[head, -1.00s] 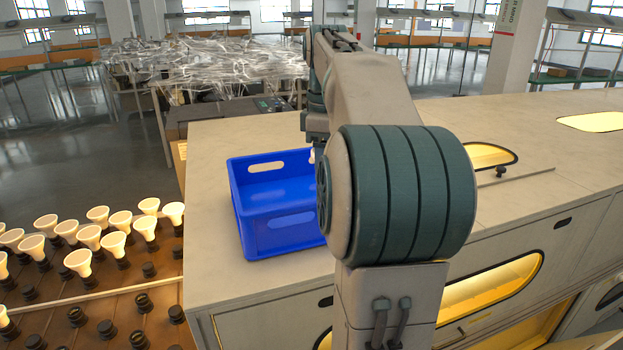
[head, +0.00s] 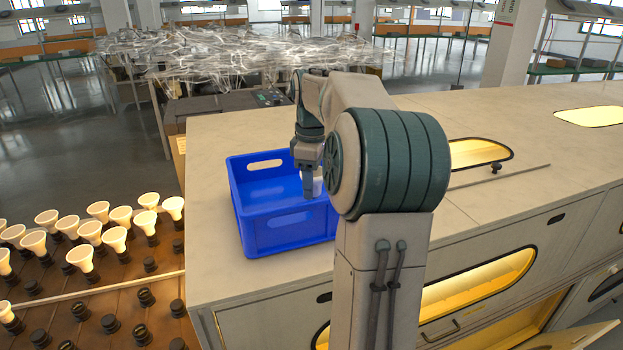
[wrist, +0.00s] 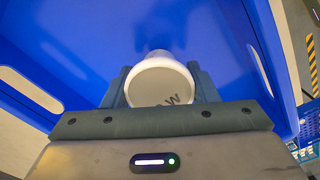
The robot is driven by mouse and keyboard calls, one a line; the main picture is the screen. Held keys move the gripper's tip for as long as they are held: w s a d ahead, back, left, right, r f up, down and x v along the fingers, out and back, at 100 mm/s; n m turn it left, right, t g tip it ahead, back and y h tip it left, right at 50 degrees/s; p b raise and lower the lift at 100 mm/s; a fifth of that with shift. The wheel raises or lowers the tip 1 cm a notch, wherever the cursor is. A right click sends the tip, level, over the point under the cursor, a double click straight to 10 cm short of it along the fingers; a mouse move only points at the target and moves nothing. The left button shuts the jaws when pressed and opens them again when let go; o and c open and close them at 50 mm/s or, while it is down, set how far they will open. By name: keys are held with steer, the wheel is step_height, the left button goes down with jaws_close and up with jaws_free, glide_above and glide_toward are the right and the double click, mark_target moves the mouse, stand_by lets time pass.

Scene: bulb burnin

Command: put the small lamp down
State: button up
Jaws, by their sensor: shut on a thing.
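The small lamp, white with a round face, is held between the fingers of my gripper in the wrist view (wrist: 160,80). My gripper (wrist: 162,88) is shut on it. The blue crate (wrist: 235,40) surrounds the lamp in that view, with its walls on both sides. In the head view my gripper (head: 310,190) points down over the right part of the blue crate (head: 278,238). A bit of the white lamp (head: 318,186) shows beside the fingers. Whether the lamp touches the crate floor cannot be told.
The crate stands on a pale cabinet top (head: 225,300) with lit windows. At the left, a brown rack (head: 100,300) holds several white lamps and empty sockets. A cabinet door (head: 570,340) stands open at the lower right. The top left of the crate is clear.

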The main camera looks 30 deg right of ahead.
steer(key=shift+f, duration=0.15)
steer(key=o, duration=1)
